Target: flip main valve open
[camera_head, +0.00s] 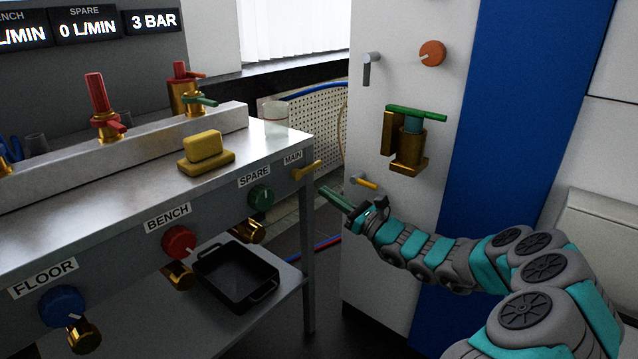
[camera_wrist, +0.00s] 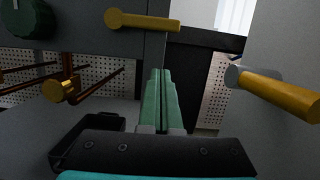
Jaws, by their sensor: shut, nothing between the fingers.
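The main valve's yellow lever (camera_head: 306,170) sits at the right end of the bench front, beside the "MAIN" label (camera_head: 293,158). In the wrist view the lever (camera_wrist: 145,21) lies nearly level, above my fingertips. My gripper (camera_head: 324,190) has its green fingers closed together with nothing between them. It is just below and right of the lever, apart from it. The closed fingers also show in the wrist view (camera_wrist: 160,74), pointing toward the bench corner.
A second yellow handle (camera_head: 364,183) sticks out of the white cabinet (camera_head: 365,250), close right of my fingers; it also shows in the wrist view (camera_wrist: 278,95). The bench has a green SPARE knob (camera_head: 260,197) and a black tray (camera_head: 236,277) below. A brass valve (camera_head: 408,150) is on the cabinet.

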